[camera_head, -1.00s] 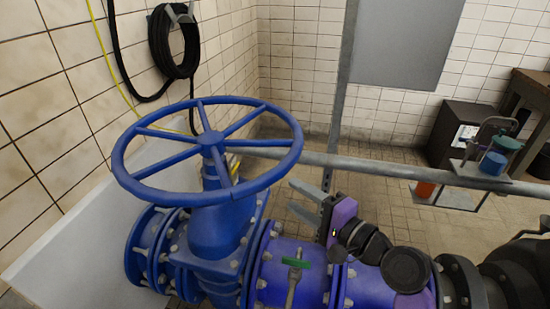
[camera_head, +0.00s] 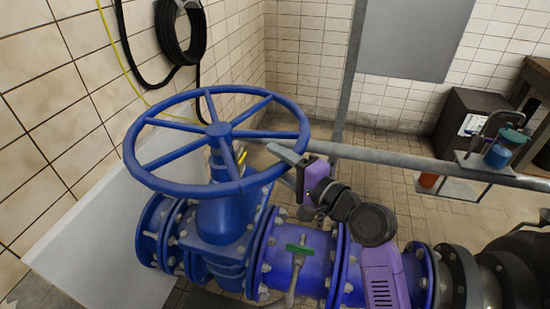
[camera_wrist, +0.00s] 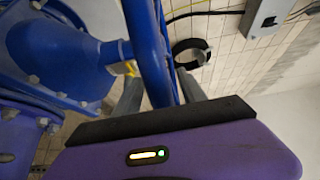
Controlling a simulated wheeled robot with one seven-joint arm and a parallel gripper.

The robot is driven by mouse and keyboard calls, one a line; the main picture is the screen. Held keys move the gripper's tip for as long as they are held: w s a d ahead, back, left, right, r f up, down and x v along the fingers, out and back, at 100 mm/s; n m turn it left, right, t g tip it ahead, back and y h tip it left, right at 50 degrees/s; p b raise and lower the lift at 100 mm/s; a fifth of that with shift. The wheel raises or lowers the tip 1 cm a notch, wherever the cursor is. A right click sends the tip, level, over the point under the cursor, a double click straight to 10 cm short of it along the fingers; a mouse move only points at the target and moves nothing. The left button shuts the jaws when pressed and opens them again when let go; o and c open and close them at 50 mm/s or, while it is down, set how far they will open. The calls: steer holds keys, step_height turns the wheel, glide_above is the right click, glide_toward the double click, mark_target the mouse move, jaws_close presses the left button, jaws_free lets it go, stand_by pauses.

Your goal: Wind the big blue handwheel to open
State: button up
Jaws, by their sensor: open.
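The big blue handwheel (camera_head: 219,130) lies flat on top of the blue valve body (camera_head: 226,218), at the left of the head view. My gripper (camera_head: 280,163) is open at the wheel's right side, close to the rim. In the wrist view, the wheel rim (camera_wrist: 147,45) runs between the two grey fingers of my gripper (camera_wrist: 160,88). Whether a finger touches the rim cannot be told. A yellow mark (camera_wrist: 124,68) shows on the stem below the wheel.
A grey rail (camera_head: 395,158) runs behind, with a shelf holding a blue jar (camera_head: 498,154). A black hose coil (camera_head: 181,32) hangs on the tiled wall at left.

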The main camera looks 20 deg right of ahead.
steer(key=shift+w+a, duration=0.2)
steer(key=shift+w, duration=0.25)
steer(key=shift+c, duration=0.2)
jaws_close()
steer(key=shift+f, duration=0.1)
steer(key=shift+f, duration=0.1)
stand_by(0.8)
